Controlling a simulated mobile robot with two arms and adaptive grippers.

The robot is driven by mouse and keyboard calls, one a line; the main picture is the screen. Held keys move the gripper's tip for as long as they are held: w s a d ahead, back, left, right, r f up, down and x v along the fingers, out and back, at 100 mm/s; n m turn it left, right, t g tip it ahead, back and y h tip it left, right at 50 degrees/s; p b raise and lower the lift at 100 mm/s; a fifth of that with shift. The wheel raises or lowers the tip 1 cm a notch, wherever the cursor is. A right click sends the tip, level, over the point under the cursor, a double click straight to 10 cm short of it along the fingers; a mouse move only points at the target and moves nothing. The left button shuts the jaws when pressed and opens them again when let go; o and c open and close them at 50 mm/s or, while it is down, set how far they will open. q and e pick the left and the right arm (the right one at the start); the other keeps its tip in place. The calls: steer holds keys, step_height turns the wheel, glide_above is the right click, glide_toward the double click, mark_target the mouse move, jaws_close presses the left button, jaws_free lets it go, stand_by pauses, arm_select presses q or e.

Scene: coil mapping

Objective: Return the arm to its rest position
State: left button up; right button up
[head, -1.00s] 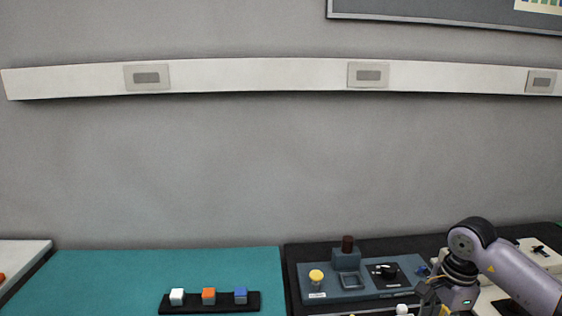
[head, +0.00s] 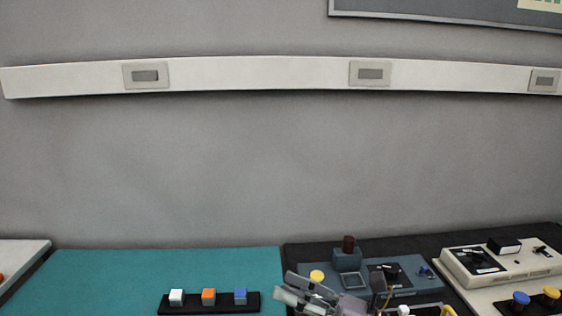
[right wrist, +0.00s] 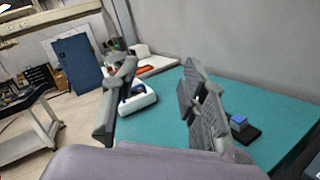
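My right gripper (head: 292,289) shows at the bottom of the head view, over the near side between the teal mat and the grey-blue panel. In the right wrist view its two fingers (right wrist: 158,92) stand apart with nothing held between them. Most of my right arm is below the frame in the head view. My left gripper shows in neither view.
The black rack (head: 212,308) with white, orange and blue cubes is left of the gripper on the teal mat (head: 120,275). The grey-blue panel (head: 405,270) and a cream instrument (head: 500,262) are to the right. A white tray (right wrist: 133,104) shows beyond the fingers.

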steer(key=w+d+m+t+h, duration=0.3)
steer(key=d+m+t+h, duration=0.75)
steer(key=m, duration=0.85)
steer(key=s+d+f+m+g+h, duration=0.3)
steer(key=d+f+m+h, duration=0.15)
steer(key=f+m, duration=0.35)
steer(key=s+d+f+m+g+h, duration=0.2)
steer(key=s+d+f+m+h, duration=0.25)
steer(key=f+m, duration=0.45)
steer(key=s+a+f+m+g+y, duration=0.1)
steer(key=s+f+m+g, duration=0.2)
steer(key=s+f+g, duration=0.5)
steer(key=s+f+m+g+y, duration=0.1)
steer(key=s+f+m+g, duration=0.3)
steer(key=s, duration=0.7)
step_height(320, 180, down, 26)
steer(key=s+n, duration=0.2)
steer(key=s+d+f, duration=0.3)
steer(key=s+f, duration=1.2)
steer(key=s, duration=0.1)
steer(key=shift+s+f, duration=0.35)
steer(key=shift+f, duration=0.05)
